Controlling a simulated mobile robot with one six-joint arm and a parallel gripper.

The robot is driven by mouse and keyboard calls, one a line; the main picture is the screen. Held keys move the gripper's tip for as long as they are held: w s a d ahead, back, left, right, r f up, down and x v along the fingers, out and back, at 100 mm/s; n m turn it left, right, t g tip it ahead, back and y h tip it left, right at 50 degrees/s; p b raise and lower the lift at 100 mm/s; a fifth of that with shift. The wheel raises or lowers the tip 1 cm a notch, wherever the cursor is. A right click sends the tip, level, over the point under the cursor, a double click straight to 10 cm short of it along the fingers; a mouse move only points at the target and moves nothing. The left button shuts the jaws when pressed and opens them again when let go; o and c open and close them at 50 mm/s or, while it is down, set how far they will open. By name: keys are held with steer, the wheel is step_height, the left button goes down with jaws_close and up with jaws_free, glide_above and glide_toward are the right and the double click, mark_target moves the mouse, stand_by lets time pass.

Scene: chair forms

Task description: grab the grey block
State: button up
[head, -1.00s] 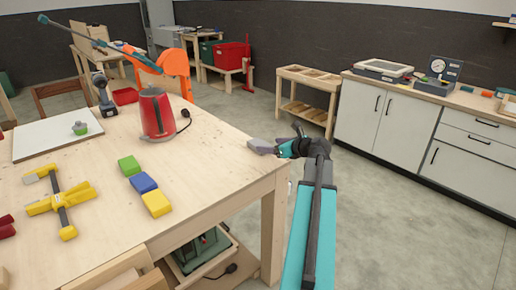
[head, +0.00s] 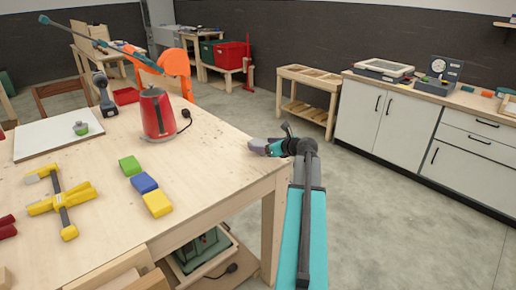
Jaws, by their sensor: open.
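A small grey block (head: 257,146) shows at the table's right edge, near its corner, in the head view. My gripper (head: 269,148) reaches in from the right, right up against the block's right side in the picture. The gripper is open. Its fingers are small and partly merge with the block, so I cannot tell whether they stand around it or only beside it. The block's right end is hidden by the gripper.
The wooden table (head: 215,150) holds a green block (head: 130,165), a blue block (head: 144,183), a yellow block (head: 158,203), a yellow clamp (head: 62,203) and a red kettle (head: 157,113). Open floor lies right of the table, before white cabinets (head: 385,115).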

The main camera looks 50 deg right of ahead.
mark_target(261, 144)
steer(key=shift+x, duration=1.55)
steer(key=c, duration=1.2)
